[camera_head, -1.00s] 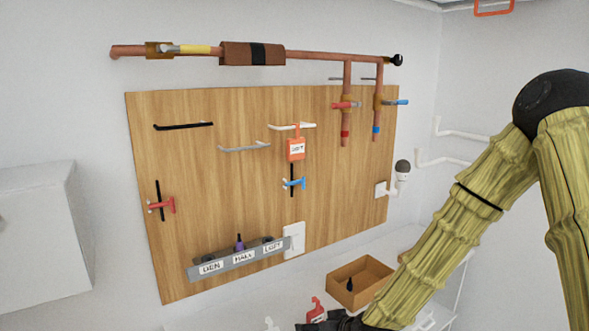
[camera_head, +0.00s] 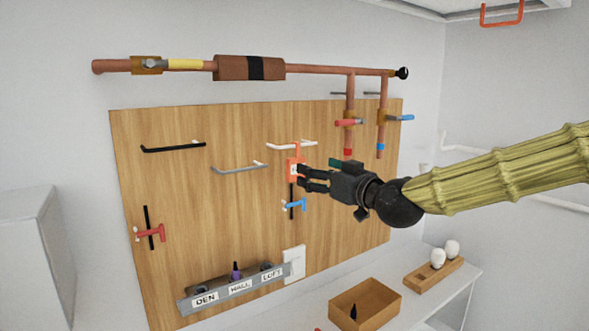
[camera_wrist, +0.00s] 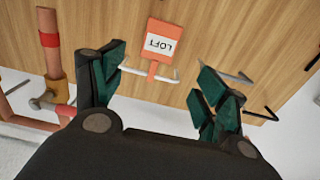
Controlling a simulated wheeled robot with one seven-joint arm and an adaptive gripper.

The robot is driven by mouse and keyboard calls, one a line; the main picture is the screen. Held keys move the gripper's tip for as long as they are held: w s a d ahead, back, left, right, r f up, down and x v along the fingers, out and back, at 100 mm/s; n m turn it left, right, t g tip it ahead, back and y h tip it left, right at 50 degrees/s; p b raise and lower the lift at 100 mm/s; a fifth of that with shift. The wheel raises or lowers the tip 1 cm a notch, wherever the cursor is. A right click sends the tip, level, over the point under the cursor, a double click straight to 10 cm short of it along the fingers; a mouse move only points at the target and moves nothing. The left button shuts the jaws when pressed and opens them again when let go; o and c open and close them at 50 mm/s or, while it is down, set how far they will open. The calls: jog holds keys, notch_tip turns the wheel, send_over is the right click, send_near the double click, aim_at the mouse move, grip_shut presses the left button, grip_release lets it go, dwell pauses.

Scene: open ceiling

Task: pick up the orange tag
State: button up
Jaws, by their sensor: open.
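The orange tag (camera_head: 292,169) hangs from a white hook (camera_head: 291,146) on the wooden board, partly hidden behind my fingers in the head view. In the wrist view the tag (camera_wrist: 160,42) appears upside down with a white label reading LOFT, its narrow strap over the white hook (camera_wrist: 150,72). My gripper (camera_head: 302,178) is open and empty, pointing at the board near the tag. In the wrist view the tag lies ahead of and between the spread green-padded fingers (camera_wrist: 160,88). I see no contact with it.
Copper pipes with red and blue valves (camera_head: 349,120) hang at the right. A labelled rail (camera_head: 237,287) and an open box (camera_head: 365,303) are lower down.

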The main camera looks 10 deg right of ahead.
aim_at(296, 163)
jog(key=shift+d+p+x, duration=0.1)
jog(key=shift+p+x, duration=1.25)
jog(key=shift+x, duration=1.25)
jog(key=shift+d+p+x, duration=0.15)
jog(key=shift+p+x, duration=1.2)
jog(key=shift+x, duration=1.3)
jog(key=shift+w, duration=0.1)
jog(key=c, duration=1.1)
